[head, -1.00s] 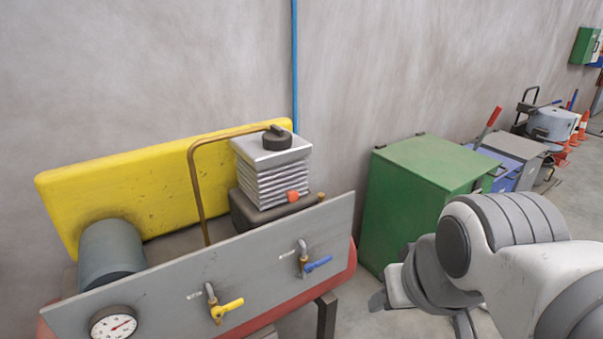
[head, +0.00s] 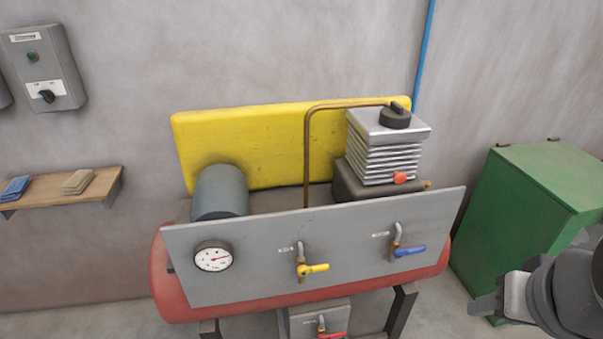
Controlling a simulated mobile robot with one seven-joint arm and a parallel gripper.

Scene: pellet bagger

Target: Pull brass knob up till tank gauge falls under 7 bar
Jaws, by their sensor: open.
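The round white tank gauge (head: 213,257) is at the left of the grey panel (head: 350,245). Its red needle points right and slightly up; the numbers are too small to read. A small brass fitting (head: 427,185) sticks out at the right of the compressor, behind the panel's top edge. I cannot tell whether it is the brass knob, and no other clear knob shows. My gripper (head: 485,305) is at the lower right, open and empty, well right of the panel and apart from it.
The panel carries a yellow-handled valve (head: 313,268) and a blue-handled valve (head: 408,251). A red-handled valve (head: 332,335) is below. The red tank (head: 172,285) lies behind the panel. A green cabinet (head: 530,205) stands right. A shelf (head: 62,193) and switch box (head: 43,68) are left.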

